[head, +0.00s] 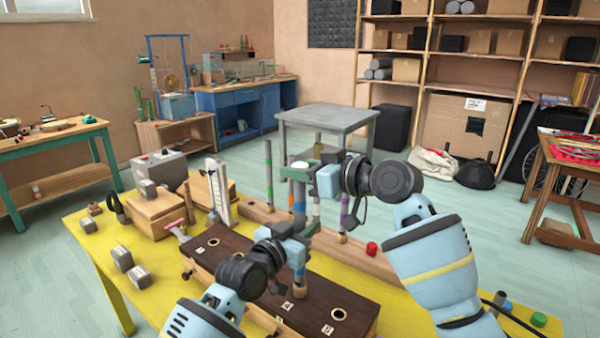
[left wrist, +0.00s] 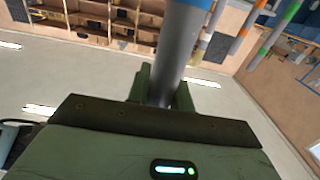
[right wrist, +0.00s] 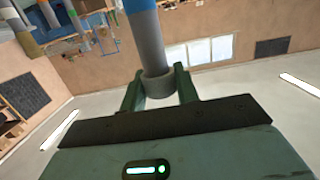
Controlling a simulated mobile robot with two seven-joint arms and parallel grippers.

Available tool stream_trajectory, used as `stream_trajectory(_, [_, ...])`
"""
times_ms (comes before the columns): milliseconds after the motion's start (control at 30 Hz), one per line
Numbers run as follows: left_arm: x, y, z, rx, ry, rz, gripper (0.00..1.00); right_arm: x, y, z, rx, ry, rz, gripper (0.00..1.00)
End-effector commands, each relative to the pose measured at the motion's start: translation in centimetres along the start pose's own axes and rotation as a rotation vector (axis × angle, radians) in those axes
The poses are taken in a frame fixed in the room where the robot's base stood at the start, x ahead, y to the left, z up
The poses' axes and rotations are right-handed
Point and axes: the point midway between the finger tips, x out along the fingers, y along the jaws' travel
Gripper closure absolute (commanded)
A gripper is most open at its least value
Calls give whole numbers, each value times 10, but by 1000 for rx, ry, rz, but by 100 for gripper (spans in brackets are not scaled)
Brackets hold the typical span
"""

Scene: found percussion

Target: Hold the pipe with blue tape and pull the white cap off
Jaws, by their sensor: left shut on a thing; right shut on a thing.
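The grey pipe with blue tape (head: 299,207) stands upright on the dark wooden box (head: 240,262); its foot is at a light ring in the box top. The white cap (head: 300,164) shows at the pipe's top. My left gripper (head: 298,231) is shut around the pipe below the tape; the grey pipe (left wrist: 174,60) also shows between its fingers in the left wrist view. My right gripper (head: 300,174) is shut on the cap at the top. In the right wrist view the cap (right wrist: 158,86) looks like a wider grey collar between the fingers.
The box stands on a yellow table (head: 85,230). Behind it, a wooden rack (head: 365,257) holds several upright pipes with coloured bands. Grey blocks (head: 122,258) lie at the left, and a red cap (head: 372,248) and a green cap (head: 539,319) at the right.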

Motion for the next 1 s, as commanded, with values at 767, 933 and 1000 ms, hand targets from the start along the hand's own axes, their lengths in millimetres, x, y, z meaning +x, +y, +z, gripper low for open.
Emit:
stream_trajectory(767, [0, 0, 1, 0, -3, 0, 100, -3, 0, -18, 0, -1, 1, 90])
stream_trajectory(933, [0, 0, 1, 0, -3, 0, 100, -3, 0, -18, 0, -2, 0, 90])
stream_trajectory(1000, [0, 0, 1, 0, -3, 0, 100, -3, 0, -18, 0, -1, 0, 90])
